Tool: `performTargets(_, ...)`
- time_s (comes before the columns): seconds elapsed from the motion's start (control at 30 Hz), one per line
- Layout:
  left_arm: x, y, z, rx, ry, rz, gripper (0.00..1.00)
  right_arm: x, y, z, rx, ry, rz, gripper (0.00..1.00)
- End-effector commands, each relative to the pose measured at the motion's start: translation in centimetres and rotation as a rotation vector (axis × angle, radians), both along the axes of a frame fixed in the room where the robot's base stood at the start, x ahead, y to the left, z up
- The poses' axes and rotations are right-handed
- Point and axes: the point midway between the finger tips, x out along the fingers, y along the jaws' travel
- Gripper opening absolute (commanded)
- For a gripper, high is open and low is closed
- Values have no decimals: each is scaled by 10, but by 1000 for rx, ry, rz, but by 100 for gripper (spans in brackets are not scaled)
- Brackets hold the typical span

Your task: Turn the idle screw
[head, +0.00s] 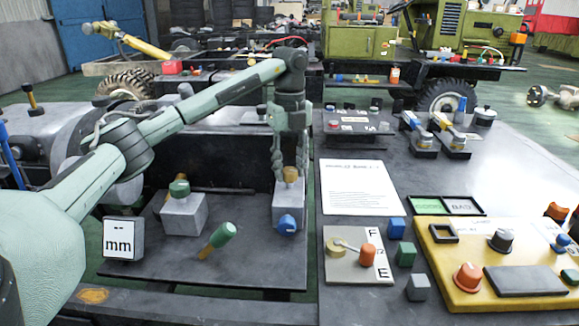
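A grey metal block (288,207) on the dark bench plate carries a brass-coloured screw knob (291,174) on top and a blue knob (286,223) on its front. Which of them is the idle screw is not marked legibly. My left gripper (291,168) points straight down over this block, its fingers on either side of the brass knob. Whether the fingers touch the knob cannot be told. Another grey block (184,214) with a green-topped knob (180,188) stands to the left. My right gripper is not in view.
A green-handled lever (217,240) and an "mm" display (123,240) are on the same plate. On the right table lie a white sheet (358,188), a panel marked F and E (345,269), small cubes and a yellow panel (438,240) with knobs.

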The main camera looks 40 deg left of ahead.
Motion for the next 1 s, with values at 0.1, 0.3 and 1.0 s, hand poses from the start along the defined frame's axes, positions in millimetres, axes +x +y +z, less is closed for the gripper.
performTargets(0.1,0,0,0,-1,-1,0,50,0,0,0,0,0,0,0)
performTargets(0.3,0,0,0,0,0,-1,54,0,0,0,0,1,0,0)
performTargets(1.0,1,1,99,1,-5,1,54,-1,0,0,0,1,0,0)
